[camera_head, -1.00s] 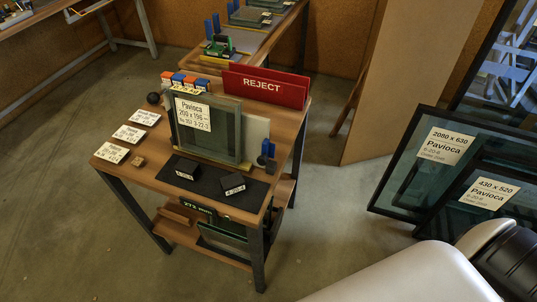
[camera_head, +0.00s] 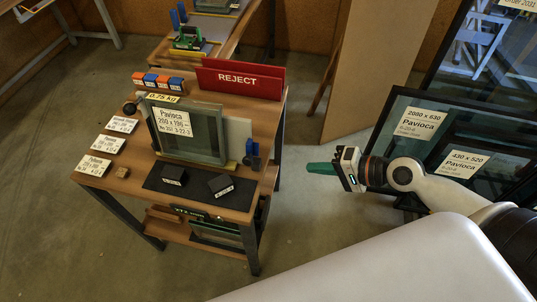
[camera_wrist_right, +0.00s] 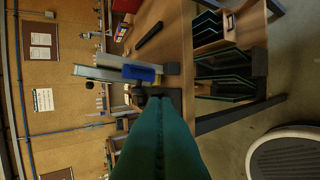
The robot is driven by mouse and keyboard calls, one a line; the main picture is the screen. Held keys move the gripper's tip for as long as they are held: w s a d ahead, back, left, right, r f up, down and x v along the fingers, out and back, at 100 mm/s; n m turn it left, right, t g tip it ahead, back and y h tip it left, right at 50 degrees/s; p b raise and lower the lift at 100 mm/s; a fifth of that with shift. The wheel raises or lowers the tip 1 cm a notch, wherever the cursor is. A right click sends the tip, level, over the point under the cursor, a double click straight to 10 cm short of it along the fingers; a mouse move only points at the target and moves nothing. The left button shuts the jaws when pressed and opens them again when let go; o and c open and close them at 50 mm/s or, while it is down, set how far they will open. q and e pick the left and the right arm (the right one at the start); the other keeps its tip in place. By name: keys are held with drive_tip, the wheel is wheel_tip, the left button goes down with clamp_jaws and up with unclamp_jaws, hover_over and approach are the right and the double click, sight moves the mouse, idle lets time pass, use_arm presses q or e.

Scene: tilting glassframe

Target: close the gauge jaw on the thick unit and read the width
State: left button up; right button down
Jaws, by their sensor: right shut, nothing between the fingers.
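A framed glass unit (camera_head: 206,137) labelled "Pavioca" stands upright on the wooden table (camera_head: 207,233). I cannot tell whether it is the thick unit. A small blue device (camera_head: 251,153) stands at its right end and may be the gauge; a blue part (camera_wrist_right: 139,72) also shows in the right wrist view. Its jaw and any reading cannot be made out. My right gripper (camera_head: 310,168), with green fingers, is shut and empty in the air right of the table, apart from everything. Its fingers (camera_wrist_right: 160,137) fill the lower middle of the wrist view. My left gripper is not in view.
White cards (camera_head: 108,144) lie at left. A red REJECT holder (camera_head: 240,79) stands behind. Large framed panes (camera_head: 412,125) lean at right, behind my right arm.

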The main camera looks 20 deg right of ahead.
sight(252, 162)
drive_tip(key=w+a+f+p, duration=0.3)
drive_tip(key=w+a, duration=0.5)
drive_tip(key=a, duration=0.3)
drive_tip(key=shift+y, duration=0.4)
drive_tip(key=shift+w+a+r+p, duration=0.1)
drive_tip(key=shift+a+p, duration=0.1)
drive_tip(key=shift+p, duration=0.2)
drive_tip(key=w+a+p, duration=0.2)
drive_tip(key=w+a, duration=0.1)
drive_tip(key=a, duration=0.2)
drive_tip(key=shift+w+a, duration=0.35)
drive_tip(key=shift+w, duration=0.05)
